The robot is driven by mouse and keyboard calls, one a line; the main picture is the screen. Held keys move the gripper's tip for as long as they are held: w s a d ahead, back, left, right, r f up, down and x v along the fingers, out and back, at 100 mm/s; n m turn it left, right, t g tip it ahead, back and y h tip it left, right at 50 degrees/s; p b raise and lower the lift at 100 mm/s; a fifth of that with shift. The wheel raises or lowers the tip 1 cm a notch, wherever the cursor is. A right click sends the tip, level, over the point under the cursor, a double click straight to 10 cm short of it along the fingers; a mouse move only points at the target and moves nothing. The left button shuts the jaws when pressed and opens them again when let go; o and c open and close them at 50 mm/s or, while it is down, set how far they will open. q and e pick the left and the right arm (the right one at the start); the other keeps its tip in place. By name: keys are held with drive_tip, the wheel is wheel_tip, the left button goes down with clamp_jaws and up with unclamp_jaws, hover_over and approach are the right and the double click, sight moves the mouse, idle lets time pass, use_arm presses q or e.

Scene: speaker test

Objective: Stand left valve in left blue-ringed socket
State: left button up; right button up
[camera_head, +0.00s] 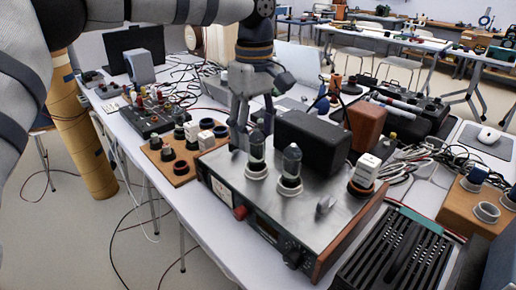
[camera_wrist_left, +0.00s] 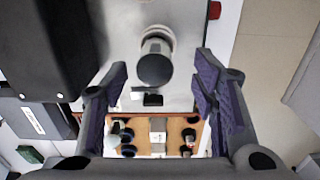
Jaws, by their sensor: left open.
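The left valve (camera_head: 256,152), a dark-topped glass tube with a pale base, stands upright in a white-collared socket (camera_head: 256,172) on the metal amplifier top. A blue ring cannot be made out there. A similar right valve (camera_head: 291,163) stands upright to its right. My left gripper (camera_head: 253,134) points down at the left valve, its fingers apart and not visibly touching it. In the left wrist view, the valve's dark round top (camera_wrist_left: 155,69) shows between the spread purple-padded fingertips (camera_wrist_left: 163,76). My right gripper is not in view.
A black transformer box (camera_head: 312,142) stands close behind the valves. A white cube (camera_head: 366,170) sits on the amplifier's right part. A wooden board (camera_head: 180,178) with several sockets and small parts lies left of the amplifier (camera_head: 330,232). Cables cover much of the bench.

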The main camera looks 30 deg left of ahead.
sight(257, 150)
use_arm(q)
drive_tip(key=f, duration=0.5)
drive_tip(key=shift+w+f, duration=0.2)
drive_tip(key=shift+f, duration=0.05)
clamp_jaws()
